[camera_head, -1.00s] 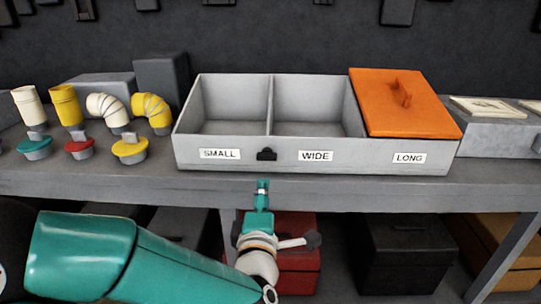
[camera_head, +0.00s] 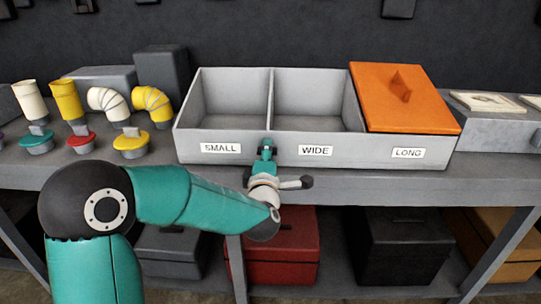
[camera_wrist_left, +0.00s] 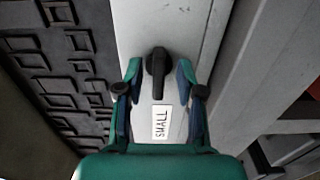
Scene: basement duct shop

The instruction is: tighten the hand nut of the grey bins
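The grey bins (camera_head: 357,151) stand on the bench, with SMALL and WIDE compartments open and an orange lid (camera_head: 403,104) over LONG. The black hand nut (camera_wrist_left: 157,67) sits on the front wall beside the SMALL label (camera_wrist_left: 161,122) in the left wrist view. My left gripper (camera_head: 266,148) is in front of that wall and hides the nut in the head view. In the left wrist view my left gripper (camera_wrist_left: 159,72) is open, one finger on each side of the nut, with gaps showing. My right gripper is not in view.
Yellow and cream duct elbows (camera_head: 153,104) and coloured-cap pieces (camera_head: 131,143) stand left of the bins. The bench edge (camera_head: 350,184) runs below my left gripper. Red (camera_head: 282,255) and black (camera_head: 407,245) boxes sit underneath.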

